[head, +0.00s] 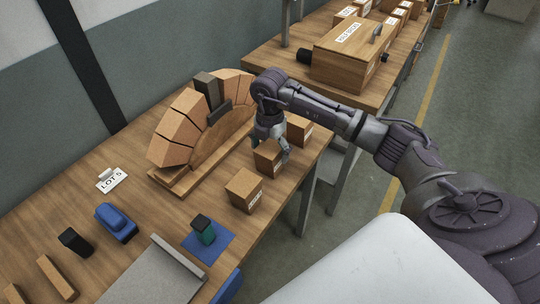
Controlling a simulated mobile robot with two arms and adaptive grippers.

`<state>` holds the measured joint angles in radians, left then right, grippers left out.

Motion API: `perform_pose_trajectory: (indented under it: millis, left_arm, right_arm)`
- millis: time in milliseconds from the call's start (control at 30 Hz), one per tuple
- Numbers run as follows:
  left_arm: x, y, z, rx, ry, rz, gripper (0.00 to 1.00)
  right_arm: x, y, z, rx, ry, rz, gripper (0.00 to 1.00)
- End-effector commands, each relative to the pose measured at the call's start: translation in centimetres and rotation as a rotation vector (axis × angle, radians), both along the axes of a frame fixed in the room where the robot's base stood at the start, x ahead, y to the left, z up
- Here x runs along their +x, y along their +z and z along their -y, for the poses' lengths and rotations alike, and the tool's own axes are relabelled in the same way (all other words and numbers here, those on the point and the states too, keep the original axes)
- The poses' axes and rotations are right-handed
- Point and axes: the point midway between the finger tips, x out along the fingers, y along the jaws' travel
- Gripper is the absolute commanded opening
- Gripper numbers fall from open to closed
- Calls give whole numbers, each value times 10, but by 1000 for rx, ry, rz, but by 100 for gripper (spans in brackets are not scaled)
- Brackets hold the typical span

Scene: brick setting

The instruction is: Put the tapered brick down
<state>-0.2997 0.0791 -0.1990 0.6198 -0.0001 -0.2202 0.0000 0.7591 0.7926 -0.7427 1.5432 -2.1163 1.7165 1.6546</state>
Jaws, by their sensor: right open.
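An arch of orange-brown tapered bricks (179,123) stands on a wooden base (182,181) at the middle of the bench. A dark grey tapered block (207,88) sits at the top of the arch, with a smaller dark piece below it on the near face. My right gripper (271,150) points down just right of the arch, open, with its fingers at a small labelled wooden block (268,158). I cannot tell whether the fingers touch that block. The wrist hides the arch's far right end. My left gripper is out of view.
Other wooden blocks stand in front (244,191) and behind (299,130) along the bench's right edge. A blue mat (222,236) with a green and black item (203,230), a blue tool (117,222) and a LOT 5 sign (112,180) lie nearer. A wooden case (347,58) is farther back.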

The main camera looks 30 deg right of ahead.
Motion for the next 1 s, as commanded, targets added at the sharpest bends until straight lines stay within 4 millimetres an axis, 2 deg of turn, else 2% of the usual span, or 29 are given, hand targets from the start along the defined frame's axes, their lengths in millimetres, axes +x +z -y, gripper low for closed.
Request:
perform_pose_trajectory:
  millis: [200, 400, 600, 1000]
  left_arm:
    - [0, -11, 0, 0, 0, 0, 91]
    - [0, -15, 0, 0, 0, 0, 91]
    - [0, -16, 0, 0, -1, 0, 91]
    - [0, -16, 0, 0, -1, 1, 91]
  right_arm:
    - [2, 48, 0, 0, 0, 8, 91]
    - [1, 82, 0, 0, -1, 5, 91]
    - [1, 96, 0, 0, -1, 2, 91]
    - [0, 97, 0, 1, -1, 2, 91]
